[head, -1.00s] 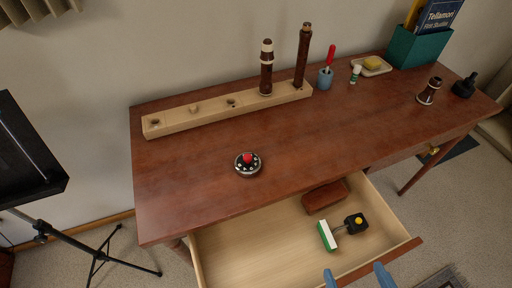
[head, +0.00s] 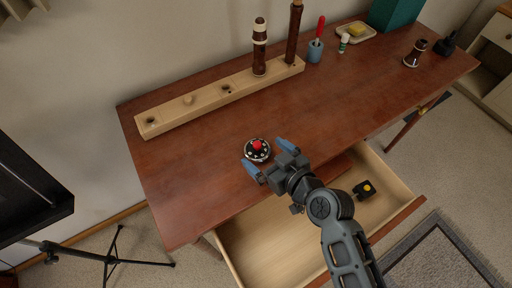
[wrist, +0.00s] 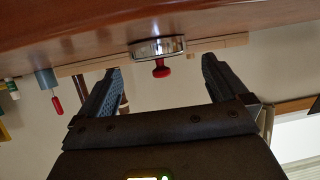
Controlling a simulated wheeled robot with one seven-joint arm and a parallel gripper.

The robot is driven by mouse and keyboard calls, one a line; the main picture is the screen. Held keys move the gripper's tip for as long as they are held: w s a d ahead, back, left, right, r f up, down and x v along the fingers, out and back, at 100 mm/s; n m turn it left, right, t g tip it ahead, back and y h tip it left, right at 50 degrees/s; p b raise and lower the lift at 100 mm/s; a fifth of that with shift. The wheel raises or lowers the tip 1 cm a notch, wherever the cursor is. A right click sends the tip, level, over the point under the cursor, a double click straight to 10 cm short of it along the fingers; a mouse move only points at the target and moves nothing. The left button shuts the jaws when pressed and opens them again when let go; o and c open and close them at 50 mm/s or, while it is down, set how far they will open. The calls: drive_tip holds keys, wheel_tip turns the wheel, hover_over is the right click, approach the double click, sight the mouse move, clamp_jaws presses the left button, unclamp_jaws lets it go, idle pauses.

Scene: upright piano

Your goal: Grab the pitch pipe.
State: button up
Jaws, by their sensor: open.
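The pitch pipe (head: 257,150) is a round dark disc with a silvery rim, light marks and a red knob on top. It lies flat on the brown wooden desk, near its front edge. My gripper (head: 266,156) is open and empty, with its blue-tipped fingers close to the disc in the head view. In the wrist view, which is upside down, the pitch pipe (wrist: 158,48) and its red knob show between and beyond the spread fingers. I cannot tell whether a finger touches it.
An open drawer (head: 262,250) below the desk holds a black item with a yellow knob (head: 365,189); my arm covers part of it. A wooden rack (head: 165,118) with dark woodwind joints stands at the back. A music stand (head: 40,190) is at left. The desk around the disc is clear.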

sight(259, 148)
drive_tip(key=shift+p+x, duration=0.35)
drive_tip(key=shift+x, duration=1.9)
drive_tip(key=shift+c, duration=0.2)
drive_tip(key=c, duration=0.9)
drive_tip(key=shift+c, duration=0.3)
drive_tip(key=shift+r, duration=0.2)
